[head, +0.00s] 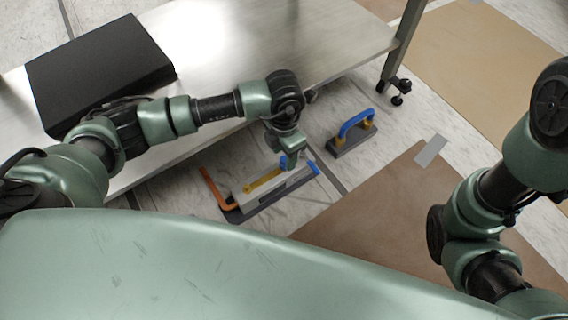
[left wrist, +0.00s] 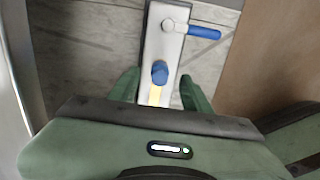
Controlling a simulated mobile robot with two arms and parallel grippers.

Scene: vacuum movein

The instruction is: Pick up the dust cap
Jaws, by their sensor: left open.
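A blue cap (left wrist: 159,70), which I take to be the dust cap, sits on a grey metal fixture (left wrist: 153,40) in the left wrist view. In the head view a bit of the blue cap (head: 283,162) shows beside my left gripper (head: 289,182). The left gripper is open, pointing down over the fixture (head: 240,212) on the floor. In the wrist view its two fingers (left wrist: 158,92) stand on either side of the cap's line, with no clear contact. My right arm shows at the right edge, but its gripper is out of view.
The fixture has an orange handle (head: 214,187), a yellow bar (head: 262,181) and a blue lever (left wrist: 204,32). A grey block with a blue handle (head: 356,122) stands behind it. A metal table (head: 330,50) carries a black box (head: 100,68). Brown sheet (head: 385,210) covers floor at right.

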